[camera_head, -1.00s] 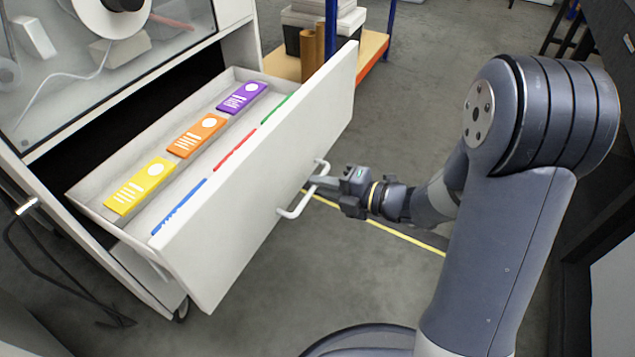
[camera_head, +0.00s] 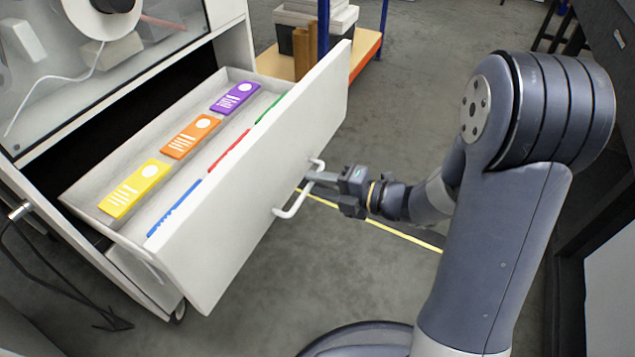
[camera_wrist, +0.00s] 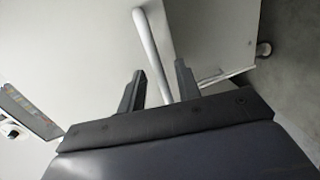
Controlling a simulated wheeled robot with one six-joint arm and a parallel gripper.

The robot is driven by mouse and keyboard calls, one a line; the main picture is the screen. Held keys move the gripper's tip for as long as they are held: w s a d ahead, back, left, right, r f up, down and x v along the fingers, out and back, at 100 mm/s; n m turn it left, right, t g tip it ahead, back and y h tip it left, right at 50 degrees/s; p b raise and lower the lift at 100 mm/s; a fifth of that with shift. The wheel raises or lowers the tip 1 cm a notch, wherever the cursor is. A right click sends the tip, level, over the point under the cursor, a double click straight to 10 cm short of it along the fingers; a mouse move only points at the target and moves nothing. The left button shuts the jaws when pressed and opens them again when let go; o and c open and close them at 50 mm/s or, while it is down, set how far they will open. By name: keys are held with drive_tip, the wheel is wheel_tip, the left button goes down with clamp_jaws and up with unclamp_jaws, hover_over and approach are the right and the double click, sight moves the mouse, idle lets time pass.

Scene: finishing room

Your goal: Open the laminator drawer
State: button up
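The laminator drawer (camera_head: 250,190) stands pulled well out of its white cabinet, with its white front facing right. Its pale bar handle (camera_head: 291,205) is on that front. My gripper (camera_head: 322,181) is at the upper part of the handle. In the wrist view, the handle bar (camera_wrist: 151,45) runs between my two dark fingers (camera_wrist: 160,75), which stand apart with space beside the bar. Yellow (camera_head: 134,188), orange (camera_head: 190,136) and purple (camera_head: 235,98) packs lie in the drawer beside blue, red and green strips.
The laminator cabinet (camera_head: 232,50) stands on casters at the left. A low shelf (camera_head: 365,48) with a blue post and bins stands behind the drawer. A dark bench is at the right edge. Grey floor (camera_head: 410,100) lies open between.

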drive_tip(key=p+v, duration=0.2)
drive_tip(key=v, duration=0.8)
drive_tip(key=shift+s, duration=0.1)
drive_tip(key=b+x, duration=0.2)
drive_tip(key=x, duration=0.9)
drive_tip(key=shift+d, duration=0.1)
idle(0.4)
